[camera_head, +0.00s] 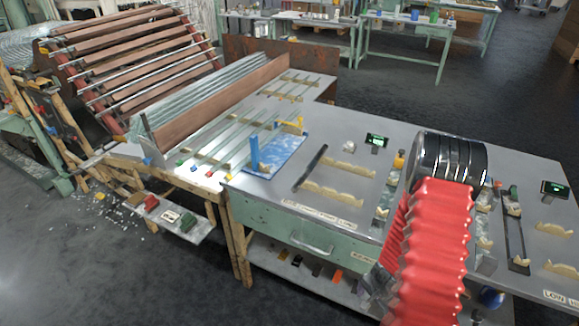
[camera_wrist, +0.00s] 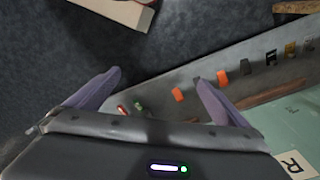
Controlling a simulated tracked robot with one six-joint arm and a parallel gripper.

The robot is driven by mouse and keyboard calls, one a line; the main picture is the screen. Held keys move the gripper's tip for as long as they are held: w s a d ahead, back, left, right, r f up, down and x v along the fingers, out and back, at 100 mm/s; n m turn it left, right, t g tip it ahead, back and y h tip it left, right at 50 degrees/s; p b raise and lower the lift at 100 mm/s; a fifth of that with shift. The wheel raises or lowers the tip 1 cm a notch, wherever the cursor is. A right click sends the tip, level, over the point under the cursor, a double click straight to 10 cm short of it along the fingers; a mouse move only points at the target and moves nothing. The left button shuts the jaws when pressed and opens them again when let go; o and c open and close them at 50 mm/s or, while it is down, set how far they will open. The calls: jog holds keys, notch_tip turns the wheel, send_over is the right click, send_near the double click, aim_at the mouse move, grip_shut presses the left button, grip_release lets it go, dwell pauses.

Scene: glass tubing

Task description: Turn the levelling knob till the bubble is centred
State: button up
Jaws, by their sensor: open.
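My gripper (camera_wrist: 158,88) is open in the wrist view, its two purple-grey fingers spread wide with nothing held between them. It looks down past the table edge towards a lower shelf. In the head view my red-sleeved arm hides my gripper and part of the grey table (camera_head: 335,205). I cannot make out a levelling knob or a bubble for certain. A blue rounded thing (camera_head: 490,297) shows low at the table's front, right of my arm; I cannot tell what it is. Small black boxes with green displays (camera_head: 377,140) (camera_head: 553,188) stand on the table.
A lower shelf (camera_wrist: 265,95) holds small orange and dark pieces. A green drawer front (camera_head: 300,236) is below the table top. Cream notched rests (camera_head: 333,194) and a blue tray (camera_head: 285,150) sit left of my arm. Dark floor (camera_head: 90,270) is open at the left front.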

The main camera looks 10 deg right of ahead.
jog(key=w+a+r+n+y, duration=0.1)
jog(key=w+a+r+n, duration=0.3)
jog(key=r, duration=0.5)
jog(key=s+a+r+n+t, duration=0.1)
jog(key=s+a+r+n, duration=0.2)
jog(key=r, duration=1)
jog(key=s+a+r+n+t, duration=0.2)
jog(key=s+a+r+n, duration=0.1)
jog(key=a+r, duration=0.7)
jog(key=s+a+r+n+t, duration=0.2)
jog(key=s+a+r+n, duration=0.2)
jog(key=r, duration=1.3)
jog(key=a, duration=0.2)
jog(key=shift+a+n, duration=0.3)
jog(key=shift+n, duration=0.1)
jog(key=shift+s, duration=0.1)
